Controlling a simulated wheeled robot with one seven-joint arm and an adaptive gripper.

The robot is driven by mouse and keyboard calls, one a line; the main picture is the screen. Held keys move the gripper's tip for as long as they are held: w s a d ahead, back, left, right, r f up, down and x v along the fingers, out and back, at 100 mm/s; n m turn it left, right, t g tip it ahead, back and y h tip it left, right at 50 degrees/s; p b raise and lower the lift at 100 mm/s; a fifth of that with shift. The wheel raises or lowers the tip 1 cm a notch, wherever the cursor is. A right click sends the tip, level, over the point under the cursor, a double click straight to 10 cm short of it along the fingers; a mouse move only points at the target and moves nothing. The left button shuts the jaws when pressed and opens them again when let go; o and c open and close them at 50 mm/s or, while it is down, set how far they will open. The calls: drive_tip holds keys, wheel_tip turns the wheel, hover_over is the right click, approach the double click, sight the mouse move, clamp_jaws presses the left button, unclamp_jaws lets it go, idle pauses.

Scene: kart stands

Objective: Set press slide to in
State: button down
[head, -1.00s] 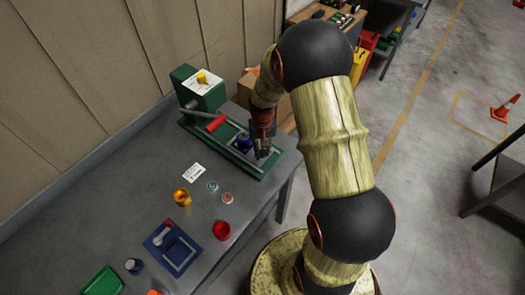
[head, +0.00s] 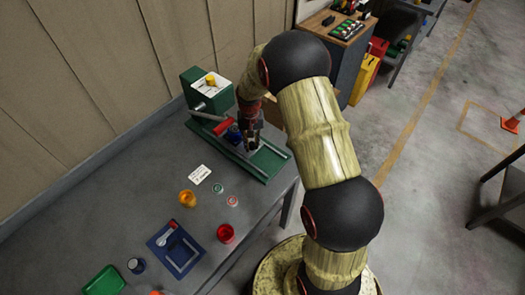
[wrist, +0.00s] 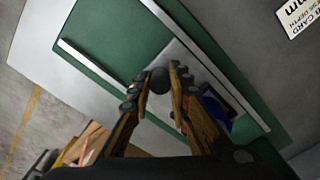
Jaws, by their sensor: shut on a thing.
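The green press (head: 208,90) stands at the back of the grey bench. Its slide is a grey plate (wrist: 185,60) between two pale rails (wrist: 105,70) on the green base, seen in the wrist view. A blue piece (head: 232,134) sits on the slide, close to the red handle (head: 222,127); its edge also shows in the wrist view (wrist: 217,116), partly behind a finger. My gripper (head: 250,149) is shut on a dark round knob (wrist: 160,80) at the slide's outer end. My fingers (wrist: 160,84) hide part of the plate.
On the bench are a white card (head: 200,174), an orange cup (head: 187,198), a red cup (head: 226,233), two small rings, a blue tray (head: 176,248) and a green tray (head: 104,282). The front rail length behind my gripper is bare. A wooden cabinet (head: 335,28) stands beyond.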

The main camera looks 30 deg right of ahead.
sight(240, 135)
drive_tip(key=w, duration=0.2)
drive_tip(key=w+a, duration=0.1)
drive_tip(key=w, duration=0.1)
drive_tip(key=w+a, duration=0.1)
drive_tip(key=shift+w+a, duration=0.1)
drive_tip(key=shift+w, duration=0.5)
drive_tip(key=shift+r, duration=0.1)
drive_tip(key=c, duration=1.8)
unclamp_jaws()
drive_tip(key=shift+w+a, duration=0.15)
drive_tip(key=shift+c, duration=0.2)
drive_tip(key=shift+o, duration=1)
wheel_tip(240, 135, up, 12)
drive_tip(key=shift+f, duration=0.2)
